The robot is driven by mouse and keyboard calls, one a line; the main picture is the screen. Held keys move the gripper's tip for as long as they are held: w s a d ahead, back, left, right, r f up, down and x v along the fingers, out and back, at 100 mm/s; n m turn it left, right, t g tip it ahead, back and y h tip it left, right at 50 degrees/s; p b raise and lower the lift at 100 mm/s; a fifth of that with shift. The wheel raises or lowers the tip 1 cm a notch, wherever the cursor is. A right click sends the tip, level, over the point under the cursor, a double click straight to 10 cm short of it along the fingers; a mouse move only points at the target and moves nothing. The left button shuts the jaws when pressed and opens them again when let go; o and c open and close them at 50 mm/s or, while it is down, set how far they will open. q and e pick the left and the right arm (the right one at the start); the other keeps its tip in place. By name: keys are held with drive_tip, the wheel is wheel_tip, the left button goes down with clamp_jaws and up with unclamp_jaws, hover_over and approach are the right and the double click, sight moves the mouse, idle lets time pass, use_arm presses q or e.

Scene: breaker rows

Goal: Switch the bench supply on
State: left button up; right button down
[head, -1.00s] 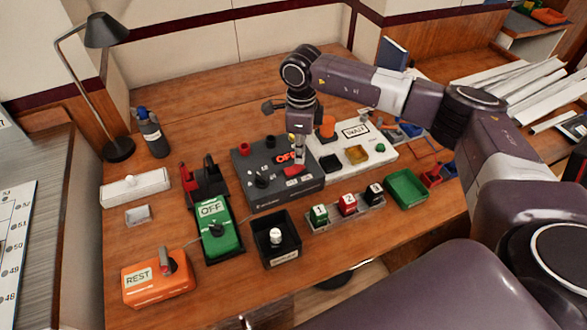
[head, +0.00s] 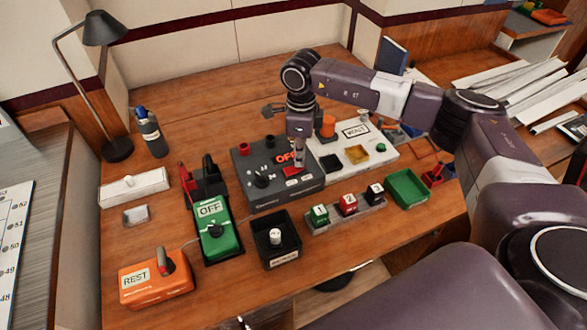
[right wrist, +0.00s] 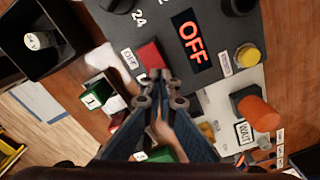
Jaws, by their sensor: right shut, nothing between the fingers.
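The bench supply (head: 250,198) is a dark grey box in the middle of the table. Its display (head: 286,159) reads OFF, and it reads OFF in the right wrist view (right wrist: 192,42) too. A red switch (right wrist: 148,55) sits beside the display. My right gripper (head: 299,163) is shut and empty, pointing down over the supply's right side by the red switch. In the right wrist view, its fingertips (right wrist: 160,90) are close to the switch; I cannot tell whether they touch it. My left gripper is out of view.
A green unit (head: 225,240) marked OFF and an orange box (head: 180,287) marked REST stand to the left. A black bin (head: 285,256) and numbered blocks stand in front. A white WAIT unit (head: 384,152) adjoins on the right.

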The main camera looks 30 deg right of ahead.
drive_tip(key=shift+f, duration=0.35)
drive_tip(key=shift+r+p, duration=1.95)
drive_tip(key=shift+r, duration=1.65)
drive_tip(key=shift+f, duration=0.1)
